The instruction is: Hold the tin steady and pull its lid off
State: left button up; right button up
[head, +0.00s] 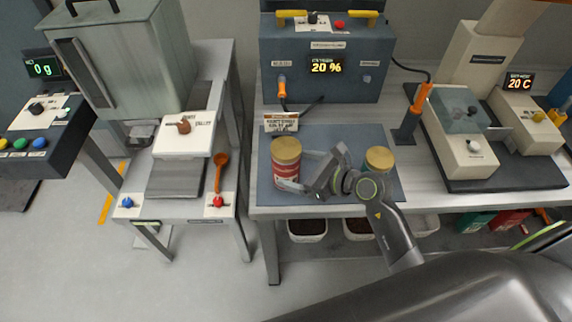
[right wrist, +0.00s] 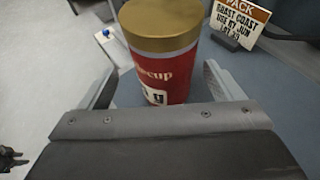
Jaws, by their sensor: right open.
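A red tin (head: 286,172) with a gold lid (head: 286,150) stands upright on the dark mat at the left of the bench. The lid is on the tin. My right gripper (head: 300,170) is open at the tin, reaching in from the right. In the right wrist view, the red tin (right wrist: 172,75) stands between the two spread fingers, with its gold lid (right wrist: 160,25) at the top; gaps show on both sides. A second gold-lidded tin (head: 379,158) stands to the right, partly hidden by my right arm. My left gripper does not show in the head view.
A printed card (head: 281,123) stands just behind the red tin. A grey box with a "20 %" display (head: 326,66) stands at the back. An orange-handled tool (head: 413,112) stands right of the mat (head: 335,133). The bench's front edge is close to the tin.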

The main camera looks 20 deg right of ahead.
jog(key=w, duration=0.1)
jog(key=w+a, duration=0.1)
jog(key=w+p, duration=0.1)
jog(key=shift+a+f, duration=0.3)
jog(key=shift+a, duration=0.05)
jog(key=shift+w+a+f, duration=0.3)
jog(key=shift+w+f, duration=0.05)
jog(key=shift+w, duration=0.1)
jog(key=c, duration=1)
